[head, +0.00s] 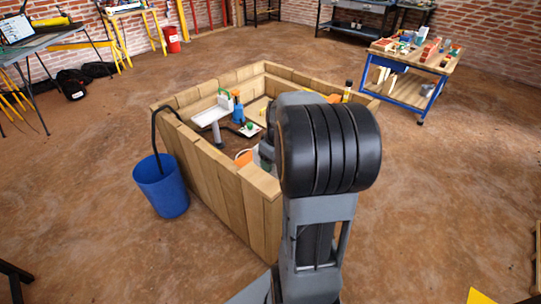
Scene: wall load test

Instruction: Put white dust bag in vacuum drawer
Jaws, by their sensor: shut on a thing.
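My arm rises at the front and bends over the near right part of a wooden-walled box. Its large black joint blocks the view behind it, and my gripper cannot be made out. I cannot pick out the white dust bag or the vacuum drawer for certain. A small pale patch (255,158) shows beside my arm, next to an orange round thing (243,158), but it is too small to name.
The wooden box (205,166) holds a white flat-topped stand (211,116), a blue bottle-like thing (238,111) and other small items. A blue bin (161,188) with a black hose stands left. A blue-framed cart (405,88) is back right. Open floor surrounds the box.

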